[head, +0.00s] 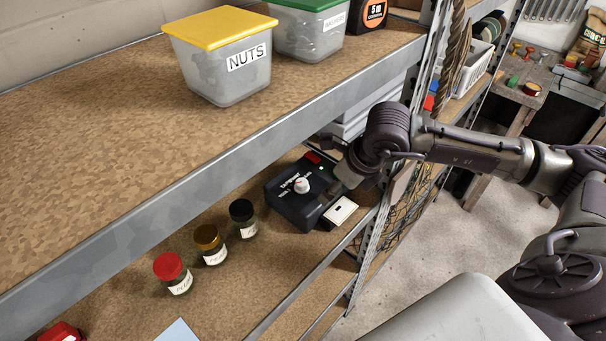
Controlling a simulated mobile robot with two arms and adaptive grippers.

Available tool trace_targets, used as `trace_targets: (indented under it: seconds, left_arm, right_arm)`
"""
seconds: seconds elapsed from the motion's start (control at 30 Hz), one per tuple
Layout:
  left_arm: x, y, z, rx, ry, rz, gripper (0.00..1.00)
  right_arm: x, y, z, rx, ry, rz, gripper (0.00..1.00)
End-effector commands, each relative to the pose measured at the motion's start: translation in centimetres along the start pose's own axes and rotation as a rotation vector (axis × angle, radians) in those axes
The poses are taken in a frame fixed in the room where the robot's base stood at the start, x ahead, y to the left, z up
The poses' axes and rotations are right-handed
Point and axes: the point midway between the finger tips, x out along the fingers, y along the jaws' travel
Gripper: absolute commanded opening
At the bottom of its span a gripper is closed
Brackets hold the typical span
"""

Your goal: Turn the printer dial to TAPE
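The printer (287,206) is a dark box on the lower shelf, below the upper shelf's edge. Its white dial (302,186) has a small red mark and stands on the top face, with small lettering around it that I cannot read. A white label piece (340,212) sits at the printer's front right. My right gripper (342,172) comes in from the right and is at the printer's right side, close to the dial but apart from it. The wrist hides most of its fingers, so its opening is unclear. My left gripper is not in view.
The upper shelf (110,160) overhangs the printer's back left and holds a yellow-lidded NUTS box (225,60) and a green-lidded box (310,30). Several lidded jars, including a black-lidded one (243,218), stand left of the printer. A shelf upright (372,240) stands to its right.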

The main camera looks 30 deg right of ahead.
Motion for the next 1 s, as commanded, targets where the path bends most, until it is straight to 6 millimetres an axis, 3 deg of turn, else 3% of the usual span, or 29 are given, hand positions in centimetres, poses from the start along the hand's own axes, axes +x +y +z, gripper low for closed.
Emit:
trace_targets:
  seconds: [0.37,0.6,1.0]
  left_arm:
    - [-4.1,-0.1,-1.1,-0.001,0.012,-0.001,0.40]
    - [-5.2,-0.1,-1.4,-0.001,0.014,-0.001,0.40]
    - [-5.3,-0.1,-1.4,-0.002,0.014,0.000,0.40]
  right_arm:
    - [2.6,0.3,7.6,0.000,0.001,0.004,0.61]
    - [6.7,0.1,7.0,0.001,0.004,0.003,0.61]
    - [7.9,0.1,6.9,-0.001,0.001,0.002,0.61]
